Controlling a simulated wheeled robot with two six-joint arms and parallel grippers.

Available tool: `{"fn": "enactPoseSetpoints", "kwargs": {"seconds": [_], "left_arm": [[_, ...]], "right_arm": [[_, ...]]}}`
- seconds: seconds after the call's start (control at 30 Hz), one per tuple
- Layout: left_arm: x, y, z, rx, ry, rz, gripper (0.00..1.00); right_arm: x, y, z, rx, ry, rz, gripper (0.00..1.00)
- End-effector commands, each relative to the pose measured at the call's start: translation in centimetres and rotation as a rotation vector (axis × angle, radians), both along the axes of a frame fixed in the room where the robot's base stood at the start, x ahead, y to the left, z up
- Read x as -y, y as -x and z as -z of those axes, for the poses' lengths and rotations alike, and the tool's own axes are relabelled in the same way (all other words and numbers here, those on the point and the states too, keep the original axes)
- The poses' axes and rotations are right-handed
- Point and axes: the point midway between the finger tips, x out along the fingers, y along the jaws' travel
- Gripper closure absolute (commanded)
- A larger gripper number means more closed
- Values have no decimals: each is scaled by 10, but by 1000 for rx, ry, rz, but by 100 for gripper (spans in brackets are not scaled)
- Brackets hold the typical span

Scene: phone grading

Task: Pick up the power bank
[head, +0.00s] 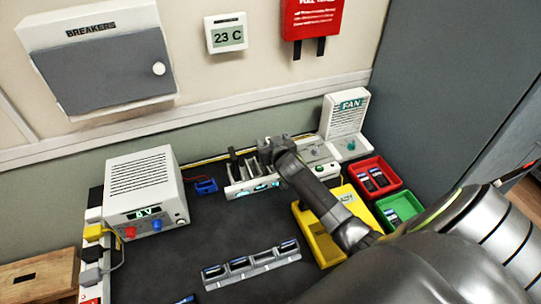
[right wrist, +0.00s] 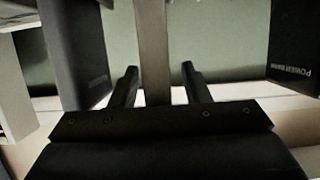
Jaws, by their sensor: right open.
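A dark slab lettered "POWER BANK" (right wrist: 292,45) stands at the right edge of the right wrist view, its lettering upside down there. A second dark slab (right wrist: 75,50) stands at the left of that view. My right gripper (right wrist: 160,82) is open between the two slabs, its fingers on either side of a pale grey upright strip (right wrist: 152,40); contact cannot be told. In the head view my right gripper (head: 272,147) is at a white rack (head: 238,190) with dark upright slabs (head: 236,163). The gripper hides part of that rack. My left gripper is out of view.
A power supply (head: 143,190) stands left of the rack. A fan unit (head: 345,118), a red bin (head: 388,172), a green bin (head: 400,207) and a yellow tray (head: 318,240) stand right. A grey holder (head: 250,266) lies in front; the dark mat (head: 215,235) between is clear.

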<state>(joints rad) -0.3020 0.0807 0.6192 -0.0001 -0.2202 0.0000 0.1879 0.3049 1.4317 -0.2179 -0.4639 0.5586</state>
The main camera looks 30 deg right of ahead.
Motion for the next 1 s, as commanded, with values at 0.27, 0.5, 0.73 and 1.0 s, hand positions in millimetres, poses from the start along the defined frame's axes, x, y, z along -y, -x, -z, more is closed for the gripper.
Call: {"fn": "enactPoseSetpoints", "kwargs": {"seconds": [0.27, 0.5, 0.73, 1.0], "left_arm": [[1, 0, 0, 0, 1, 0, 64], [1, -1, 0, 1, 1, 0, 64], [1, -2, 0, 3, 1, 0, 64], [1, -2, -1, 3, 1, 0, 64]], "right_arm": [[1, -4, 2, 0, 0, 0, 57], [1, -4, 2, 0, 0, 0, 78], [1, -4, 2, 0, 0, 0, 100], [1, -4, 1, 2, 0, -1, 100]]}}
